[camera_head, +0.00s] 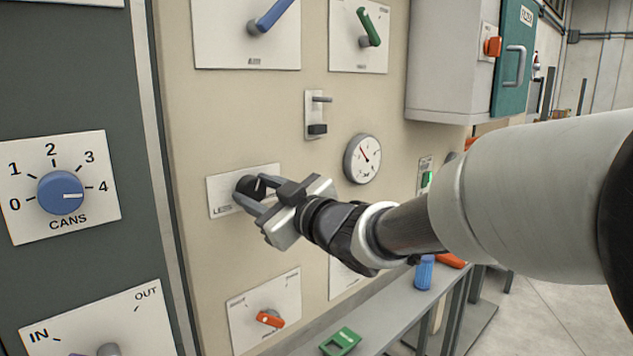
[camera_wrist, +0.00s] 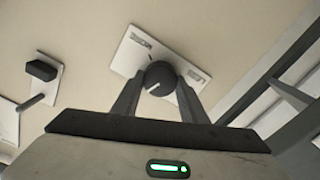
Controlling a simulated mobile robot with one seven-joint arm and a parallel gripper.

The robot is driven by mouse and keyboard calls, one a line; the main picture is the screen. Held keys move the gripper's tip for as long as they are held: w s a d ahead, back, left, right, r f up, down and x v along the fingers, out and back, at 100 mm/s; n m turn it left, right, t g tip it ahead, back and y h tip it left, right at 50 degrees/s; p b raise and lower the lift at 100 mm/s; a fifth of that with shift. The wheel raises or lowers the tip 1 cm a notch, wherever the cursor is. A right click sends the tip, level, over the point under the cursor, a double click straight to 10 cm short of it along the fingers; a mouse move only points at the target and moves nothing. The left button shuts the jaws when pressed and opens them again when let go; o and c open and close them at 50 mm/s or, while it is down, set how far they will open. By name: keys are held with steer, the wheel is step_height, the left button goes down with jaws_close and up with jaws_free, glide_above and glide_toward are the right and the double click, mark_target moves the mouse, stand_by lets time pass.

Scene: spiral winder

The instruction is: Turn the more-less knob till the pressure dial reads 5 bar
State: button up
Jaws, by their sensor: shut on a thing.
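The more-less knob (camera_head: 247,187) is a black round knob on a white plate (camera_head: 222,197) on the beige panel. My gripper (camera_head: 256,196) is shut on it, partly covering the plate. In the wrist view the knob (camera_wrist: 159,78) sits between my two fingers, with a pale pointer line on its face. The pressure dial (camera_head: 362,158) is a round white gauge to the upper right of the knob. Its red needle points to the upper left; its numbers are too small to read.
A small switch plate (camera_head: 316,115) sits above the knob. Blue (camera_head: 270,16) and green (camera_head: 369,27) levers are higher up. A red-orange knob (camera_head: 269,318) is below. A shelf (camera_head: 384,316) at lower right bears a green item (camera_head: 340,341) and a blue cup-like item (camera_head: 424,272).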

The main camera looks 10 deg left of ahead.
steer(key=shift+m+p, duration=0.4)
steer(key=shift+m, duration=0.5)
steer(key=o, duration=1)
steer(key=shift+o, duration=0.2)
steer(key=v, duration=1.7)
steer(key=shift+s, duration=0.2)
steer(key=shift+d, duration=0.15)
